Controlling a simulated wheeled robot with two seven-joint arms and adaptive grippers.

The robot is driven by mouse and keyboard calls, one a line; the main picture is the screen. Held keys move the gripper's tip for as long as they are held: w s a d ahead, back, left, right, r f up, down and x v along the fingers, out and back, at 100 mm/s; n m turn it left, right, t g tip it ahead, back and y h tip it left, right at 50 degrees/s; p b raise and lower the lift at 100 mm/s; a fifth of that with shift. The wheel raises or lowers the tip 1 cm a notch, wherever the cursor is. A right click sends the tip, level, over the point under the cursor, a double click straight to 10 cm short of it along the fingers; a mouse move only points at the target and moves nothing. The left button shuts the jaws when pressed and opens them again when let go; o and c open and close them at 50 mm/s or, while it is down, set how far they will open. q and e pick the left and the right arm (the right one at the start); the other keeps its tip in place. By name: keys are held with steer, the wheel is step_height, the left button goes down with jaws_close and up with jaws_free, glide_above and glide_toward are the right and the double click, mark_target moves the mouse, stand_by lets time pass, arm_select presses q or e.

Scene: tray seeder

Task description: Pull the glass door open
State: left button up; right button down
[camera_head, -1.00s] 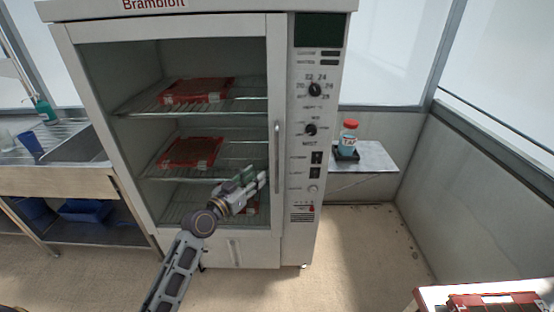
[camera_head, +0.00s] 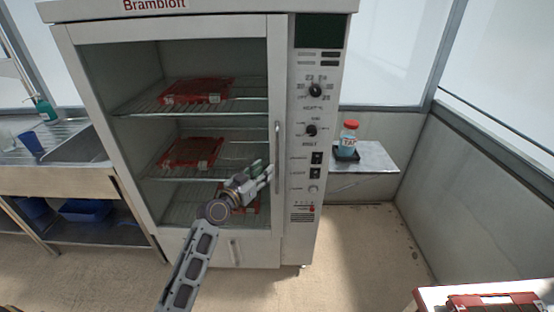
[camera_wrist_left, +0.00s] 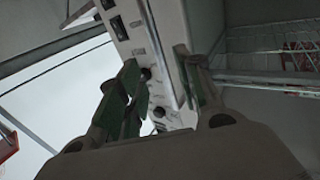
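The white cabinet has a glass door (camera_head: 150,105) in a pale frame, which looks closed. Its upright metal handle (camera_head: 277,150) is on the right side of the frame, beside the control panel. My left gripper (camera_head: 264,174) is in front of the door's lower right part, just left of the handle's lower end. In the left wrist view its two green-padded fingers (camera_wrist_left: 160,85) are spread apart, with the cabinet's front and panel beyond them. I cannot tell whether a finger touches the handle. My right gripper is not in view.
A sink bench (camera_head: 60,180) stands at left. A small side shelf (camera_head: 375,158) with a red-capped bottle (camera_head: 349,134) is at right. The floor before the cabinet is clear.

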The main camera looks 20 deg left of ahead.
mark_target(276, 159)
arm_select(q)
steer(key=shift+x, duration=1.2)
steer(key=shift+w+d, duration=0.25)
steer(key=shift+w, duration=0.4)
steer(key=shift+w+d, duration=0.2)
steer(key=shift+w, duration=0.5)
steer(key=shift+x, duration=0.8)
steer(key=shift+w+d, duration=0.15)
steer(key=shift+w, duration=0.4)
steer(key=shift+w+d+p, duration=0.2)
steer(key=shift+w+p, duration=0.1)
steer(key=shift+w, duration=0.2)
steer(key=c, duration=0.7)
jaws_close()
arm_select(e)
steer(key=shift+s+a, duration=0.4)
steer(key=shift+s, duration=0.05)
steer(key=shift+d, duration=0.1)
